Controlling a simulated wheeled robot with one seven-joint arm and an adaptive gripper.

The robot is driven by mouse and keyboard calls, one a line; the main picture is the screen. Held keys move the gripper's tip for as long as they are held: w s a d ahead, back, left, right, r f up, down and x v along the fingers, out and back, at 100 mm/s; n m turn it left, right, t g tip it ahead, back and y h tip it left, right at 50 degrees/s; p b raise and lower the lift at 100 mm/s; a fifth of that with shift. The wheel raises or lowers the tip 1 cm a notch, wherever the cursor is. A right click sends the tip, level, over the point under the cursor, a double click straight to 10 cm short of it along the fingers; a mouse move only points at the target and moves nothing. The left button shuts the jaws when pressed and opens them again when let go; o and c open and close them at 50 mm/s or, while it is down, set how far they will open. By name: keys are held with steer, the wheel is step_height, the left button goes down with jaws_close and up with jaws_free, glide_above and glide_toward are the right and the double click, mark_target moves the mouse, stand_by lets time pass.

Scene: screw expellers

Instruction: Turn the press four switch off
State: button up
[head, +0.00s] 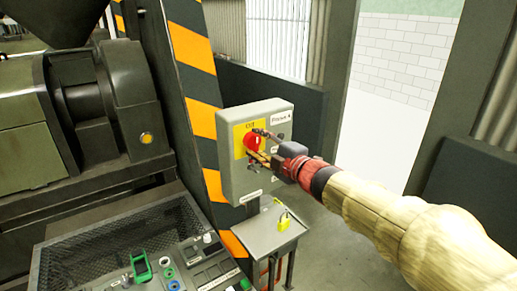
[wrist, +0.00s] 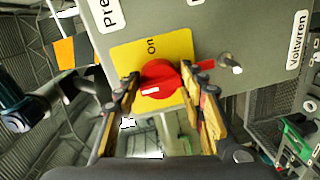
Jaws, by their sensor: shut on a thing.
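The press four switch is a red rotary knob (head: 252,139) on a yellow plate (head: 239,133), on the front of a grey box (head: 272,112) with a press 4 label at its top right. In the wrist view the red knob (wrist: 160,80) lies between the two fingers, with "On" printed on the yellow plate (wrist: 181,46) above it. A white mark shows on the knob; I cannot tell exactly which setting it points to. My gripper (wrist: 168,87) is shut on the knob, one finger on each side. In the head view my gripper (head: 262,147) partly hides the knob.
A small grey shelf (head: 262,236) below the box holds a yellow padlock (head: 284,221). An orange-and-black striped post (head: 197,85) stands left of the box.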

steer(key=shift+r, duration=0.3)
steer(key=o, duration=1.1)
steer(key=shift+f, duration=0.2)
steer(key=f+v, duration=0.1)
steer(key=v, duration=1)
steer(key=shift+s+d+r, duration=0.2)
steer(key=shift+s+r, duration=0.25)
